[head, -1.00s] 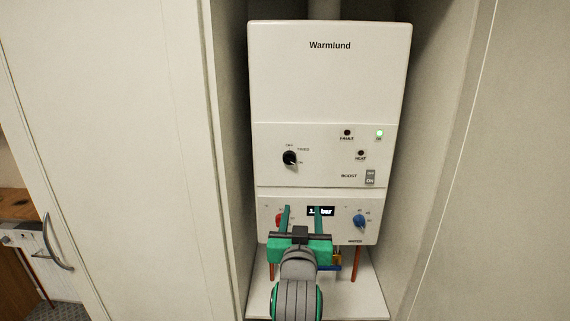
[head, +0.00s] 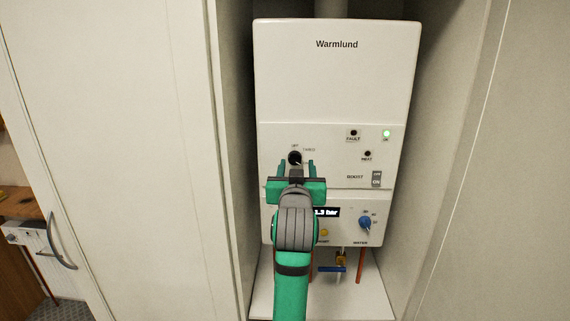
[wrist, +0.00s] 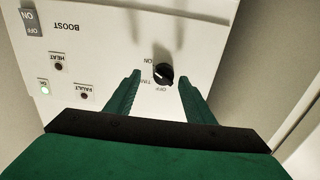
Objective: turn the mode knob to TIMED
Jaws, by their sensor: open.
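The mode knob (head: 295,158) is a round black dial on the white Warmlund boiler (head: 335,75), with OFF above it and TIMED to its upper right. In the wrist view the knob (wrist: 163,75) shows upside down, with ON, TIMED and OFF printed around it. Its pointer seems turned towards ON, but the mark is small. My gripper (head: 297,165) is open, its green fingers reaching towards the panel just below the knob. In the wrist view the knob appears between the fingertips of my gripper (wrist: 159,76); I cannot tell whether they touch it.
The BOOST switch (head: 376,180), FAULT lamp (head: 353,133), HEAT lamp (head: 367,154) and lit green lamp (head: 386,134) are to the right. A blue knob (head: 365,223) and pressure display (head: 326,212) sit lower. Cupboard walls (head: 440,150) close in both sides.

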